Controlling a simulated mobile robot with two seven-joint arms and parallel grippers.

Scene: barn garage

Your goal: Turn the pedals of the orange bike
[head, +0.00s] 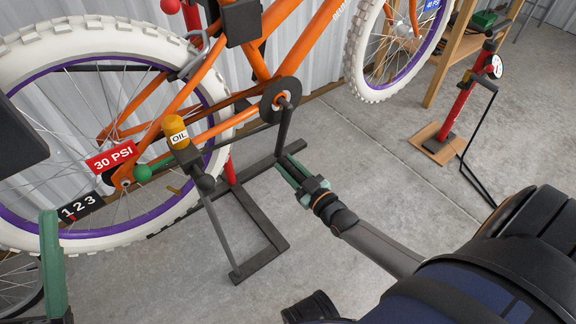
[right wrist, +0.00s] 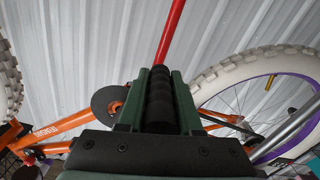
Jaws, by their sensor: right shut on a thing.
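The orange bike (head: 300,42) is held off the floor, with its purple-rimmed white-tyred rear wheel at left. Its dark chainring (head: 280,99) is at centre, with a crank arm (head: 283,128) pointing down. My right gripper (head: 293,170) is at the crank's lower end, shut on a pedal. In the right wrist view, the black ribbed pedal (right wrist: 160,98) lies between its green fingers. In the head view, the gripper mostly hides the pedal. A green finger of my left gripper (head: 52,262) shows at the lower left edge; its opening does not show.
A dark stand frame (head: 262,262) rests on the concrete floor under the bike. An orange OIL bottle (head: 177,133) is in front of the rear wheel. A red floor pump (head: 462,108) and a wooden shelf (head: 455,50) stand at right. The floor between them and the bike is clear.

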